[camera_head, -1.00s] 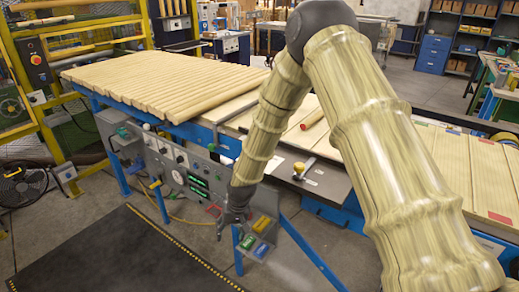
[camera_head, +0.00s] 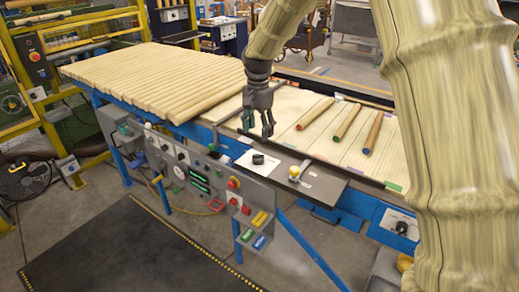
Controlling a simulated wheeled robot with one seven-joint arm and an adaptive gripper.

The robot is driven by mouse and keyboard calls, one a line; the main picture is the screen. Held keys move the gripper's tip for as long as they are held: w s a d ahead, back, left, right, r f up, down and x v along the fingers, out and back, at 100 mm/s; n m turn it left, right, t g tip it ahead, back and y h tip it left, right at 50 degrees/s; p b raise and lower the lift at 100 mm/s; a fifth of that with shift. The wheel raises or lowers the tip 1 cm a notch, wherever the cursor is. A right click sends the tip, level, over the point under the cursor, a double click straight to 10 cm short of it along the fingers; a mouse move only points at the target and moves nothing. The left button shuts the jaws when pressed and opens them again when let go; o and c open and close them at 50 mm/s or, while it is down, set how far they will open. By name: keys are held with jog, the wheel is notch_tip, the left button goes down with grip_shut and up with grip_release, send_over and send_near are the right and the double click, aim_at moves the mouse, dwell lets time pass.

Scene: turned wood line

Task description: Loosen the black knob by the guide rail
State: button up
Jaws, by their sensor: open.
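The black knob (camera_head: 258,159) sits on a white plate (camera_head: 243,163) on the dark shelf along the near side of the wooden bed. A dark guide rail (camera_head: 312,157) runs just behind it. My gripper (camera_head: 257,132) is open and empty, pointing down above and slightly behind the knob in the picture. Its fingers look apart from the knob, though the exact height gap is hard to tell.
A yellow-topped knob (camera_head: 295,172) stands right of the black knob. Turned rods (camera_head: 315,114) with coloured ends lie on the bed behind. The control panel (camera_head: 190,175) with buttons is below. Many wooden rods (camera_head: 150,75) fill the left.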

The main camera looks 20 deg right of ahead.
aim_at(258, 158)
jog(key=shift+d+f+p, duration=0.1)
jog(key=shift+f+p, duration=1.55)
jog(key=shift+f, duration=3.7)
jog(key=c, duration=1)
